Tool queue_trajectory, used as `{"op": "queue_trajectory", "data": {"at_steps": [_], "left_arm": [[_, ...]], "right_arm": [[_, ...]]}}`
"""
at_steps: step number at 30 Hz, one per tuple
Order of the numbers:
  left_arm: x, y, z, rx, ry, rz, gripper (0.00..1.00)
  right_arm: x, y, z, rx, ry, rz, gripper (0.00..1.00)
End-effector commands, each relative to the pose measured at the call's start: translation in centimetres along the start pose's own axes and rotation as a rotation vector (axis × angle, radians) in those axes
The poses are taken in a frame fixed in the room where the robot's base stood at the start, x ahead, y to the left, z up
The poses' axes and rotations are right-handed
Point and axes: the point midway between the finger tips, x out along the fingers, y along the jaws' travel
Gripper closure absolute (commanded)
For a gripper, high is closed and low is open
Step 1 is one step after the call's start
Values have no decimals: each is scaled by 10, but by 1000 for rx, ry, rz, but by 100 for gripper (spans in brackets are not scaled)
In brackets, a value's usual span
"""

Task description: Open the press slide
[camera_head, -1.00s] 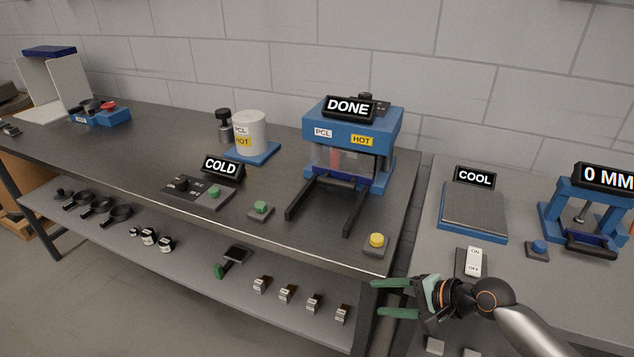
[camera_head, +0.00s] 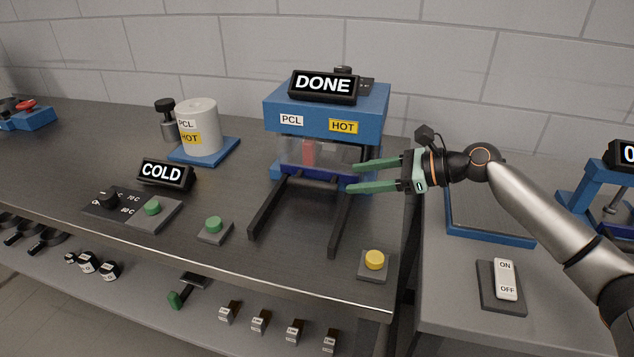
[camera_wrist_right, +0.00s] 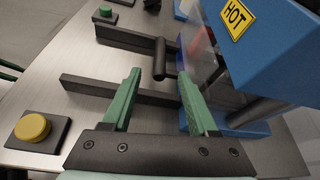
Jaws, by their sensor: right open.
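The blue press (camera_head: 326,108) stands on the dark bench with a "DONE" display on top and "PCL" and "HOT" labels on its front. Two black rails (camera_head: 268,214) run forward from its base. A dark crossbar handle (camera_head: 312,181) spans between them close to the press; in the right wrist view the bar (camera_wrist_right: 160,60) lies ahead, just beyond and between the fingertips. A clear guard and a reddish piece (camera_head: 308,152) show inside the press. My right gripper (camera_head: 354,177) is open and empty, at the press's right front. My left gripper is not in view.
A yellow button (camera_head: 374,261) sits right of the rails and a green button (camera_head: 213,226) left of them. A white pot (camera_head: 197,126) on a blue plate and a "COLD" display (camera_head: 165,173) are further left. The cooling plate (camera_head: 490,238) stands on the right table.

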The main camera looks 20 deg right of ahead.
Motion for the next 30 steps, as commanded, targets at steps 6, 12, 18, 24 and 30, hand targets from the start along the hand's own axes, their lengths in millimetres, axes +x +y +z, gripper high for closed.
{"op": "queue_trajectory", "data": {"at_steps": [6, 12, 18, 24, 30], "left_arm": [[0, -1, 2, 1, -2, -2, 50], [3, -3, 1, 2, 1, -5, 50], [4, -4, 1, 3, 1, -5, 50], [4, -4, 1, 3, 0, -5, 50], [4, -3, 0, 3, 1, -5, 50]], "right_arm": [[48, 0, 1, 0, -3, 2, 41], [82, 0, 0, -1, -1, 1, 41], [98, 0, 0, -2, 1, 0, 41], [100, 0, 0, -2, 1, 0, 41], [100, 0, 0, -2, 1, 0, 51]]}}
